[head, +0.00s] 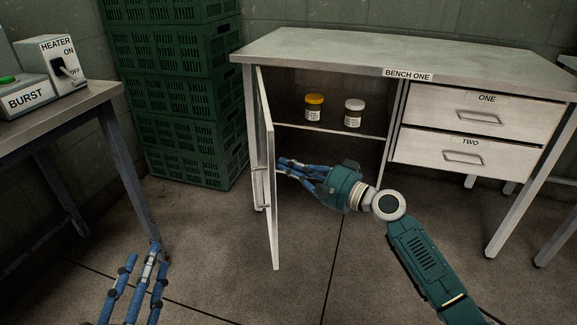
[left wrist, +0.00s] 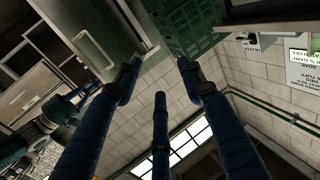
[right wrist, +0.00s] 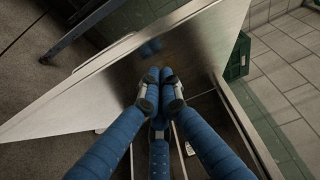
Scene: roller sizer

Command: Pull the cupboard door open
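The white cupboard door (head: 265,150) of bench one stands wide open, swung out toward me and seen nearly edge-on in the head view. Its handle (head: 260,192) shows on the outer, left side. My right gripper (head: 284,166) is on the inner side of the door, fingers pointing at it. In the right wrist view its fingertips (right wrist: 160,82) are together and empty, close to the door's inner face (right wrist: 195,50); I cannot tell whether they touch. My left gripper (head: 142,268) is low at the left, away from the door, fingers spread and empty, also in the left wrist view (left wrist: 158,75).
Drawers one (head: 483,112) and two (head: 465,152) are shut. Green crates (head: 185,90) stack left of the bench. A side table (head: 70,115) holds heater and burst boxes.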

